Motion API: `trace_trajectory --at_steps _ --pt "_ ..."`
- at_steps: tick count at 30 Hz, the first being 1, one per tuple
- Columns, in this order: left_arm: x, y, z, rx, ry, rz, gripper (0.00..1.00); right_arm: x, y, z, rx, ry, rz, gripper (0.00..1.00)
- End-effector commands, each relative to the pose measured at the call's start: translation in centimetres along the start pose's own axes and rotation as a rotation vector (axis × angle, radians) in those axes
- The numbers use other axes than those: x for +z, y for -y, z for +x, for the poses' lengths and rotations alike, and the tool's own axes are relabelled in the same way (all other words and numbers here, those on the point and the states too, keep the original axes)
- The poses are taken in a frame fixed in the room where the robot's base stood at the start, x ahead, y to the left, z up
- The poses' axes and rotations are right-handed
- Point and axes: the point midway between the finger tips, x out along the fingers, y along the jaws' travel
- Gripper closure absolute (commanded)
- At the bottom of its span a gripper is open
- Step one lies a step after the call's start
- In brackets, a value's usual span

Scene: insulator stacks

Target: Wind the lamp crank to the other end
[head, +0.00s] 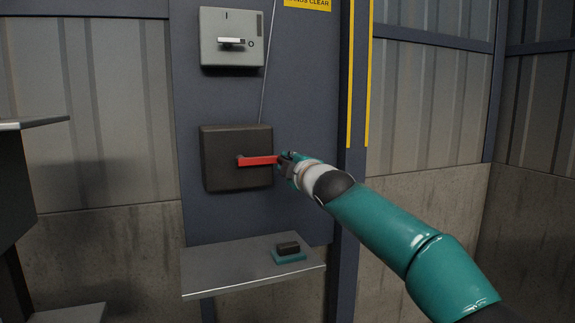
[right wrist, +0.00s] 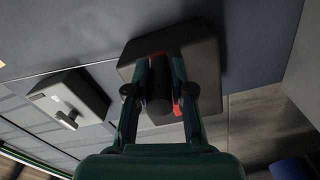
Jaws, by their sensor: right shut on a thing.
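The crank box (head: 222,175) is a dark block on the blue-grey panel. Its red crank arm (head: 258,160) points right, almost level, from a pivot near the box's middle. My right gripper (head: 286,161) is at the outer end of the crank arm. In the right wrist view its fingers (right wrist: 160,72) are shut on the black crank handle (right wrist: 159,104), one on each side. A strip of the red arm (right wrist: 177,108) shows beside the handle, and the box (right wrist: 206,62) lies behind. My left gripper is not in view.
A grey switch box (head: 218,56) with a lever (head: 231,41) is above the crank box. A thin cable (head: 268,65) runs down the panel. Below, a metal shelf (head: 220,270) carries a dark block on a teal base (head: 288,254). A yellow-striped post (head: 350,110) stands to the right.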

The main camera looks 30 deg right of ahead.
Motion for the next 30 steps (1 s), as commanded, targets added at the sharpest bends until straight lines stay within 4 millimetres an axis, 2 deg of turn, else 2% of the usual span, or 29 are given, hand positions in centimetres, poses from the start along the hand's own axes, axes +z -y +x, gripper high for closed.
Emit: trace_trajectory --at_steps 1,2,3,7,20,30 --pt "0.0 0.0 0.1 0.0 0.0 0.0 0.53 -0.3 1.0 0.3 -0.018 -0.005 0.001 1.0" --pt "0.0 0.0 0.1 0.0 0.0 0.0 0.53 -0.4 1.0 0.3 -0.018 -0.005 0.001 1.0" --pt "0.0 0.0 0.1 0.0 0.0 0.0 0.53 -0.4 1.0 0.3 -0.018 -0.005 0.001 0.73" --pt "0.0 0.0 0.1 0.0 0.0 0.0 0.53 -0.3 0.9 0.2 -0.015 -0.004 0.001 0.53" --pt "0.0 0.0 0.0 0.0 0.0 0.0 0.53 -0.1 0.3 -0.2 -0.006 -0.001 0.0 0.53" --pt "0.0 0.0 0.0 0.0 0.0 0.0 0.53 -0.1 0.3 -2.8 -0.006 -0.003 -0.001 0.53"
